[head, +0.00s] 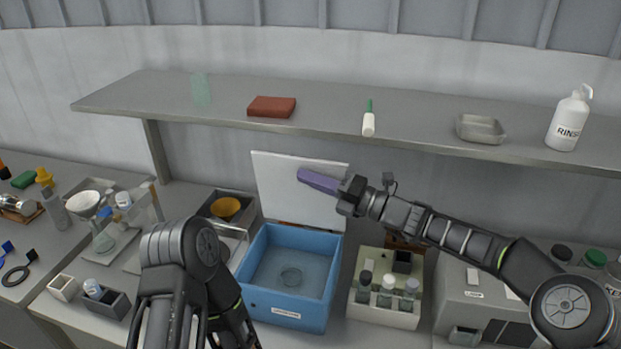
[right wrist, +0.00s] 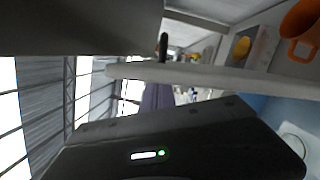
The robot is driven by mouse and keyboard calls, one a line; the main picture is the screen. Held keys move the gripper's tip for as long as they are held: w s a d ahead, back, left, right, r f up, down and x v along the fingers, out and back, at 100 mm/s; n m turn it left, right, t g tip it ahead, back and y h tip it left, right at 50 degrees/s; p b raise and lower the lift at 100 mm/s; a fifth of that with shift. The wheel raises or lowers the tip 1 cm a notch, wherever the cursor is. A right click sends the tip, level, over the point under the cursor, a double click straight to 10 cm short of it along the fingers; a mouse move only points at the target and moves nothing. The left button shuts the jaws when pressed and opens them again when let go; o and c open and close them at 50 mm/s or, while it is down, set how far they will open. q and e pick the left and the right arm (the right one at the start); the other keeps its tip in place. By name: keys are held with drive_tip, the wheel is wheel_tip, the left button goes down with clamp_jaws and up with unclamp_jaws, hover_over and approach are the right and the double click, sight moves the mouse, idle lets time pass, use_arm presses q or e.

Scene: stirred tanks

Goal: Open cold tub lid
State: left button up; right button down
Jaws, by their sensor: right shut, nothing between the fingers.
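The cold tub (head: 287,277) is a blue box with a label on its front, and a round shape shows at the bottom inside. Its white lid (head: 276,190) stands raised, nearly upright, at the tub's back edge. My right gripper (head: 303,175) is shut and empty, with its purple fingers in front of the upper part of the lid; I cannot tell if they touch it. In the right wrist view the purple fingers (right wrist: 157,97) show beside a pale edge. My left arm comes up at lower left in the head view; its gripper is not clearly visible.
A grey shelf (head: 330,118) runs above the tub, with a red-brown block (head: 272,107) and a rinse bottle (head: 569,120) on it. A bottle rack (head: 385,312) stands right of the tub. A tray with a yellow bowl (head: 226,209) stands to its left.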

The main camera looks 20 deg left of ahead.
drive_tip(key=r+b+v, duration=0.1)
drive_tip(key=b+v, duration=0.1)
drive_tip(key=v, duration=0.5)
drive_tip(key=shift+w+d+f, duration=0.15)
drive_tip(key=shift+d+f, duration=0.15)
drive_tip(key=shift+f, duration=0.2)
